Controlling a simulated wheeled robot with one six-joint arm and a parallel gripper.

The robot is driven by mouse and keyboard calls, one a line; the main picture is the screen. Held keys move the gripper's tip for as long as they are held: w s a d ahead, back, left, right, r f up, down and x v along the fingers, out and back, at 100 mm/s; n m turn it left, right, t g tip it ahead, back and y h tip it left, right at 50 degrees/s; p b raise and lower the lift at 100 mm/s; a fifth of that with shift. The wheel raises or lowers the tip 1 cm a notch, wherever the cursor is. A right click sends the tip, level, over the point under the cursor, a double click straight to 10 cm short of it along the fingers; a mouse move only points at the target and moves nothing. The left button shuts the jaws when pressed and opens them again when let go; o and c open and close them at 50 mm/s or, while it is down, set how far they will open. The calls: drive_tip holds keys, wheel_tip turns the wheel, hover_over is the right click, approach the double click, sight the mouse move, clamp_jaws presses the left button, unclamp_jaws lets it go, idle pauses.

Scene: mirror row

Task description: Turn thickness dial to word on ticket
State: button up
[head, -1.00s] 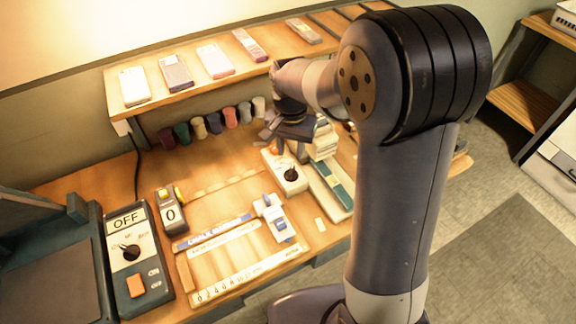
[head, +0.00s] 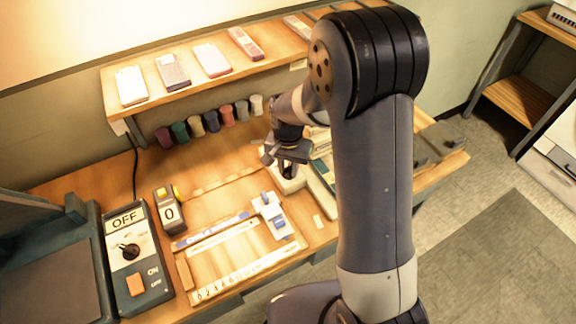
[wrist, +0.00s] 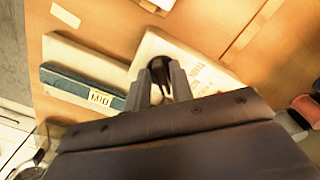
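The thickness dial is a black knob (wrist: 160,68) on a white box (wrist: 150,45). In the head view the white box (head: 291,186) stands at the right of the bench, partly hidden under my gripper (head: 287,158). In the wrist view my gripper (wrist: 162,88) has its two fingers apart, one on each side of the knob; I cannot tell whether they touch it. A small white ticket (wrist: 99,98) lies on a teal bar beside the box and appears to read MID, upside down. The knob's pointer direction and most box markings are hidden.
A control box marked OFF (head: 126,217) and a counter showing 0 (head: 169,213) stand at the left. A blue-white clamp (head: 272,213) and rulers lie mid-bench. Several thread spools (head: 212,122) hang below the shelf (head: 140,108). A teal bar (wrist: 75,85) lies close to the dial box.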

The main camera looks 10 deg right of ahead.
clamp_jaws()
drive_tip(key=shift+n, duration=0.3)
drive_tip(key=n+b, duration=0.1)
drive_tip(key=n, duration=0.2)
drive_tip(key=shift+d+n, duration=0.15)
drive_tip(key=shift+n, duration=0.15)
drive_tip(key=shift+d+n+b, duration=0.2)
drive_tip(key=shift+n+b, duration=0.35)
drive_tip(key=shift+n, duration=1.65)
drive_tip(key=shift+o, duration=1.4)
unclamp_jaws()
